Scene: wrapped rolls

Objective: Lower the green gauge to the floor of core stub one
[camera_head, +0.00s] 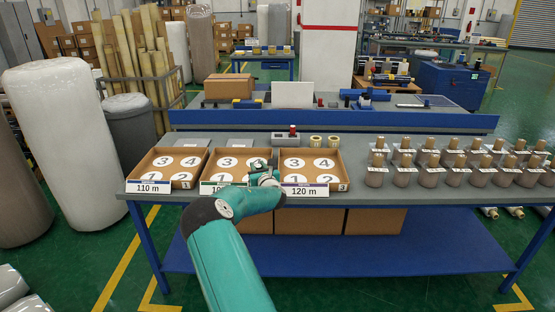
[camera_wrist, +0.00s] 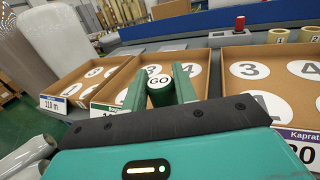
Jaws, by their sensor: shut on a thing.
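My gripper (camera_wrist: 159,84) is shut on the green gauge (camera_wrist: 158,98), whose pale top reads "GO". In the head view my gripper (camera_head: 263,172) is over the right part of the middle tray, by the right tray's edge. The arm hides the gauge there. Two short, pale yellow ring-ended stubs (camera_head: 316,142) (camera_head: 333,142) stand at the back of the table, behind the right tray. They also show at the top right of the wrist view (camera_wrist: 278,36). I cannot tell which is core stub one.
Three shallow cardboard trays (camera_head: 166,151) with numbered white circles line the table's (camera_head: 349,201) left half. A grey box with a red knob (camera_head: 293,131) stands left of the stubs. Several wrapped rolls with wooden plugs (camera_head: 454,161) fill the right side. Bare table lies between.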

